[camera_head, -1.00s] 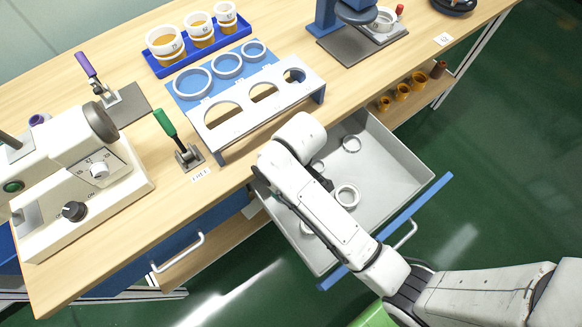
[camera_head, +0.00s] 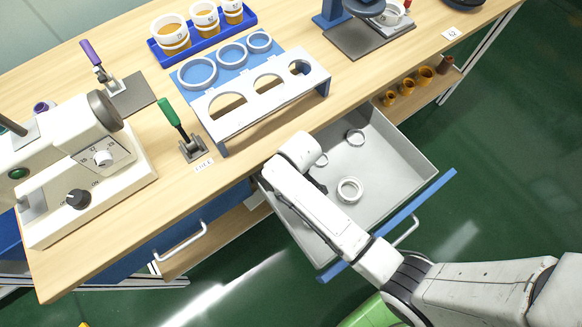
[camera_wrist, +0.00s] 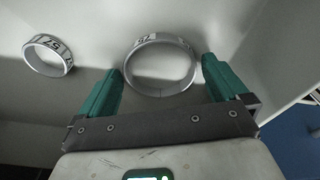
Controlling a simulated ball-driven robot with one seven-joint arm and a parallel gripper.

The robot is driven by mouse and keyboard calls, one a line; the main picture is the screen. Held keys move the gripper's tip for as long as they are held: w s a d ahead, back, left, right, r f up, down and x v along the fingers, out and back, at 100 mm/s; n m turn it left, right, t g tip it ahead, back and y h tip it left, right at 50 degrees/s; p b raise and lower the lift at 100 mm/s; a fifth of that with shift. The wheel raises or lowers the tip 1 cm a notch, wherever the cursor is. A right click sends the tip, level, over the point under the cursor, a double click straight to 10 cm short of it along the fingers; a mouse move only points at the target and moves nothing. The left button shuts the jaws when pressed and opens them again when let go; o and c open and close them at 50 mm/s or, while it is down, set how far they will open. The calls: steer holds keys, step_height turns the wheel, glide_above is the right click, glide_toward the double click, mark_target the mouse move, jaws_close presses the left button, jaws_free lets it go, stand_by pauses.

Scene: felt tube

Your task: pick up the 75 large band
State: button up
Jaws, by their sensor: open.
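In the wrist view a large pale grey band (camera_wrist: 160,92) lies on the drawer floor, between and just beyond my gripper's fingertips (camera_wrist: 162,66). A printed number on its upper rim looks like 75 upside down, but it is hard to read. The two green fingers are open and apart, one to each side of the band, and nothing is held. A smaller band (camera_wrist: 54,43) marked about 57 lies to the left. In the head view my arm hides the gripper and part of the drawer; bands show at the drawer's centre (camera_head: 349,200) and far side (camera_head: 355,145).
The open grey drawer (camera_head: 400,165) has raised walls around my gripper and a blue front (camera_head: 395,222). Above it on the bench are a white holed rack (camera_head: 238,123), a green-handled clamp (camera_head: 178,122) and a blue tray of cups (camera_head: 204,48). Several brown cylinders (camera_head: 407,87) stand right.

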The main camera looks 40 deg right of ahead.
steer(key=c, duration=0.9)
steer(key=shift+o, duration=0.2)
steer(key=shift+r, duration=0.15)
